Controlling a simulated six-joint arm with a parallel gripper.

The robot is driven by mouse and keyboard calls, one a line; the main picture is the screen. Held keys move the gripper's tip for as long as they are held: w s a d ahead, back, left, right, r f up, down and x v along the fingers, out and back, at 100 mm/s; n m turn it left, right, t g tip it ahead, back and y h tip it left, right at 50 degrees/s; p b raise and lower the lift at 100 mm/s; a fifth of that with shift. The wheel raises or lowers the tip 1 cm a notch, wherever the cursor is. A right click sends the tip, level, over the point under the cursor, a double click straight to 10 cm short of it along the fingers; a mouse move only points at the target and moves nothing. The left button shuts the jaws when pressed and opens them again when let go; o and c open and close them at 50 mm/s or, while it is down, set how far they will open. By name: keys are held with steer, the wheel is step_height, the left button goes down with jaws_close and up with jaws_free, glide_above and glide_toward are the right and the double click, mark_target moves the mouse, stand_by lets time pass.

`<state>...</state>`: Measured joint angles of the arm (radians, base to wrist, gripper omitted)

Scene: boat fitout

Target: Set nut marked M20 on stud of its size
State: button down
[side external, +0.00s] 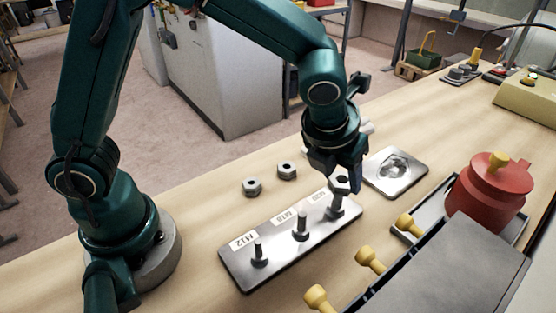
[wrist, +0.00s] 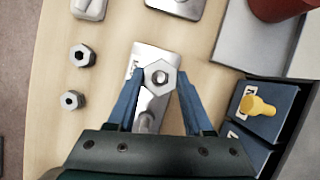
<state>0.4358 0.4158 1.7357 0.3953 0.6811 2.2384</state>
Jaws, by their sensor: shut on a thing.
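A grey metal plate (side external: 290,248) on the bench carries three upright studs with labels M12, M16 and M20. The M12 stud (side external: 259,255) is nearest, the M16 stud (side external: 301,226) is in the middle, and the M20 stud (side external: 336,209) is at the far end. My gripper (side external: 345,172) points down over the M20 end, shut on a hex nut (wrist: 160,76). The nut's hole shows in the wrist view, with its marking not readable. In the side view the nut is at or just above the M20 stud's top; I cannot tell whether they touch.
Two loose nuts, one nearer (side external: 252,187) and one farther (side external: 287,170), lie left of the plate. A square metal plate (side external: 396,172) lies beyond. A red canister (side external: 488,190) and a grey box with yellow knobs (side external: 440,265) stand to the right.

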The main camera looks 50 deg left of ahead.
steer(key=shift+f, duration=1.1)
stand_by(0.3)
steer(key=shift+c, duration=1.1)
jaws_free()
steer(key=shift+r, duration=3.5)
